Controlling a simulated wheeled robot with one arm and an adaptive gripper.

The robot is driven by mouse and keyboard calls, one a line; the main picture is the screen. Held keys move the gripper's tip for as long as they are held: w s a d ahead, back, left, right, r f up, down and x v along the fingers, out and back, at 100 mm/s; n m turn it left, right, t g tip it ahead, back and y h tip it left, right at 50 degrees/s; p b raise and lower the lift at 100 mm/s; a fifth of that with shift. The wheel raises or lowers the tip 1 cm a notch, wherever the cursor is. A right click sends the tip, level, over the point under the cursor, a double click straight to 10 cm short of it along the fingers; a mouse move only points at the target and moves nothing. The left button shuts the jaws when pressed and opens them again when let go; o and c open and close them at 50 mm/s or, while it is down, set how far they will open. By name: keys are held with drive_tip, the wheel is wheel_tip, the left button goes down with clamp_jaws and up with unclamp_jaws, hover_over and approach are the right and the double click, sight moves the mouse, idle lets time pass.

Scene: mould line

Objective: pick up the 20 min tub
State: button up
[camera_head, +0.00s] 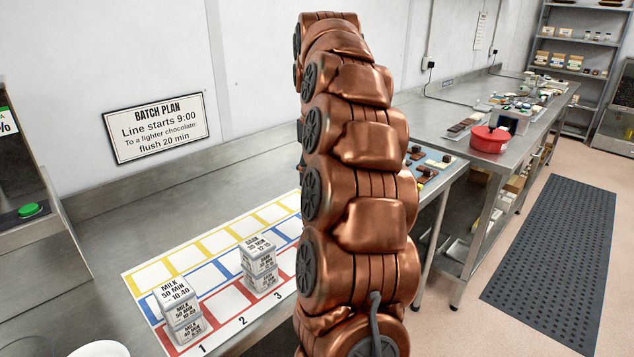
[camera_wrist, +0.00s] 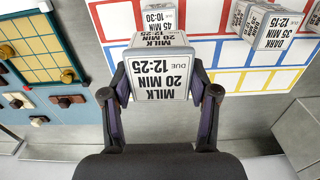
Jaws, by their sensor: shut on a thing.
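In the wrist view my gripper (camera_wrist: 163,88) is shut on the white 20 min tub (camera_wrist: 160,70), one finger on each side. Its label reads MILK, 20 MIN, due 12:25, and appears upside down. Just beyond it is a tub top marked 45 MIN, due 10:30 (camera_wrist: 155,16); I cannot tell whether the held tub touches anything below. In the head view my copper arm hides the gripper and the held tub.
A DARK 35 MIN tub also shows in the wrist view (camera_wrist: 268,28). A blue chocolate board (camera_wrist: 62,112) lies beside the mat.

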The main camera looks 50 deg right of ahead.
drive_tip(key=shift+r+p, duration=2.7)
drive_tip(key=shift+r, duration=1)
drive_tip(key=shift+f, duration=0.1)
